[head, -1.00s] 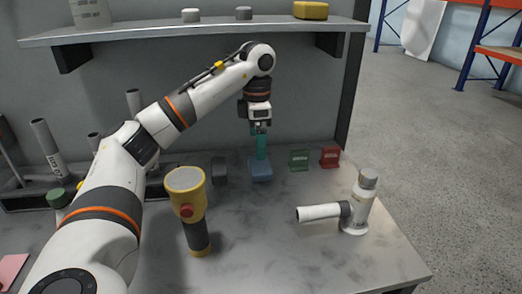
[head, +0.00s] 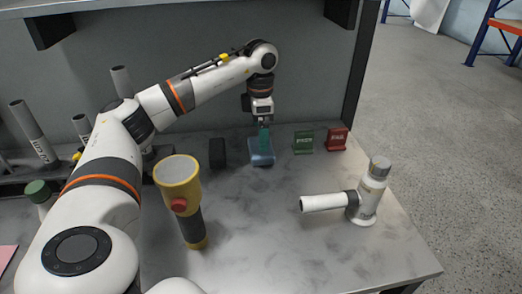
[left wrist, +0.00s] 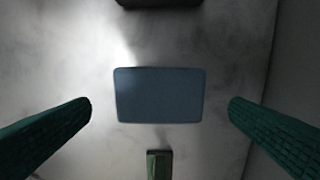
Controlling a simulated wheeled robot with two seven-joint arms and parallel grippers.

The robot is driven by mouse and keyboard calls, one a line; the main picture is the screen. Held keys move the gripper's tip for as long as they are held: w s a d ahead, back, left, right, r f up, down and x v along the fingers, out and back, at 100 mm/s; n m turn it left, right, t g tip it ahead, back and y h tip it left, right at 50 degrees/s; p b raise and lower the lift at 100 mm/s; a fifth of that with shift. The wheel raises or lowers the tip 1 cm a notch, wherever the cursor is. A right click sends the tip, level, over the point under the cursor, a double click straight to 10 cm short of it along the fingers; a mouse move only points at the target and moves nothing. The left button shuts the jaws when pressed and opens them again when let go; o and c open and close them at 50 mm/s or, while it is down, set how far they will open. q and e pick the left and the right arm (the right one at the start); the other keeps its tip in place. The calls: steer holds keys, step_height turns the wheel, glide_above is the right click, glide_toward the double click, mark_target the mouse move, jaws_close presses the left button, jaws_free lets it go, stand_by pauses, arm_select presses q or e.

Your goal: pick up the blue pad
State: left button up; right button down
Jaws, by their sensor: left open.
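The blue pad (head: 261,156) lies on the grey worktop near the back wall. In the left wrist view the blue pad (left wrist: 160,95) is a rounded rectangle between the two green fingers. My left gripper (head: 264,140) points straight down over the pad, its fingers parted. The left wrist view also shows the open left gripper (left wrist: 160,108), with clear worktop between each finger and the pad. The fingers do not touch the pad there. My right gripper is in neither view.
A black block (head: 217,153) stands left of the pad; a green plate (head: 303,141) and a red plate (head: 337,139) stand right of it. A yellow-black flashlight (head: 182,200) and a white pipe-like piece (head: 345,200) are nearer. Worktop between them is clear.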

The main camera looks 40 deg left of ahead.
arm_select(q)
step_height(320, 180, down, 5)
steer(key=shift+w+r, duration=0.1)
steer(key=c, duration=0.7)
step_height(320, 180, up, 10)
steer(key=shift+r, duration=0.1)
steer(key=o, duration=0.4)
steer(key=shift+d, duration=0.1)
steer(key=c, duration=0.3)
